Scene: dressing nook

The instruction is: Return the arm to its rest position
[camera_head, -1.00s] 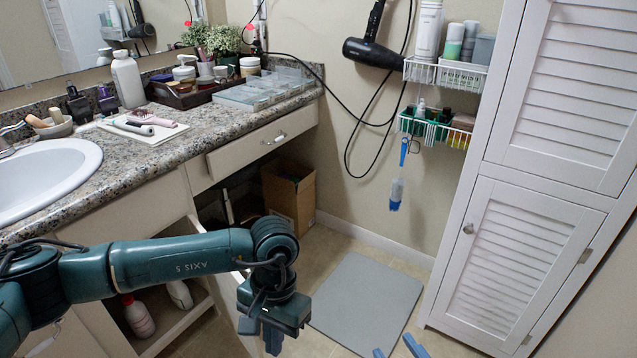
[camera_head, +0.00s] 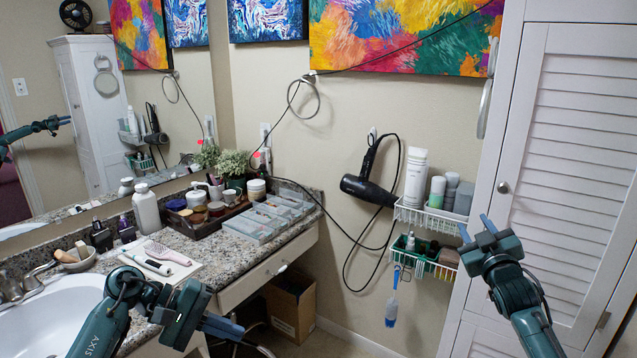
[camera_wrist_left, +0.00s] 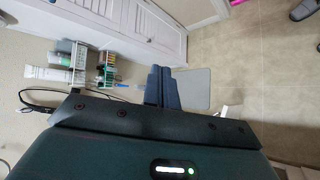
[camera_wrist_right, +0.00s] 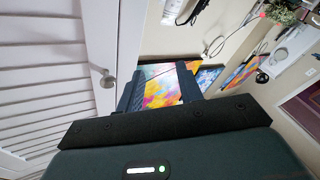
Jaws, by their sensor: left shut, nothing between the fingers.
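My left gripper (camera_head: 225,327) is in front of the vanity, beside the sink, with its fingers pointing right. Its fingers lie together in the left wrist view (camera_wrist_left: 162,88), with nothing between them. My right gripper (camera_head: 475,229) is raised in front of the tall white cabinet (camera_head: 577,120), with its fingers pointing up. In the right wrist view its fingers (camera_wrist_right: 157,88) stand apart with nothing held between them, and colourful paintings show behind them.
A hair dryer (camera_head: 370,187) hangs on the wall beside two wire baskets (camera_head: 430,218). A cardboard box (camera_head: 291,306) stands under the counter. A cabinet knob (camera_wrist_right: 107,80) is close to my right gripper.

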